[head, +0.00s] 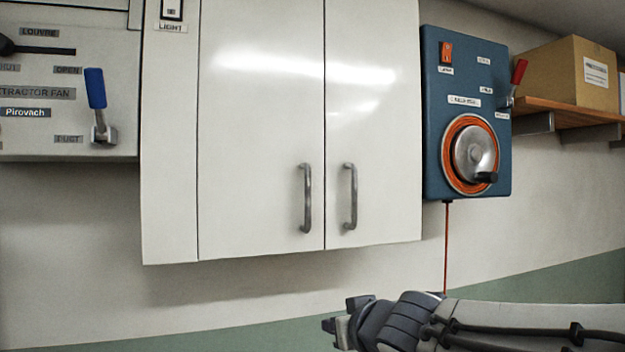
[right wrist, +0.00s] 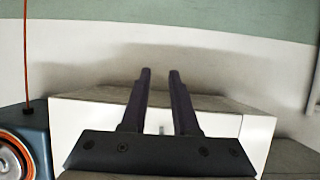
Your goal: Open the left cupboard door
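The white wall cupboard has two doors, both shut flush. The left cupboard door (head: 260,130) has a grey vertical bar handle (head: 307,198) near its lower right edge. The right cupboard door (head: 372,120) has a matching handle (head: 350,196) beside the centre seam. My right gripper (head: 338,322) is below the cupboard, apart from both handles. In the right wrist view its two dark fingers (right wrist: 160,72) stand apart with nothing seen between their tips, in front of the cupboard (right wrist: 85,118), which appears upside down. My left gripper is out of view.
A blue control box (head: 470,75) with an orange-ringed dial and a red lever hangs right of the cupboard. A grey panel (head: 65,135) with a blue lever is at left. A cardboard box (head: 560,75) sits on a wooden shelf (head: 560,110). The wall below the cupboard is clear.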

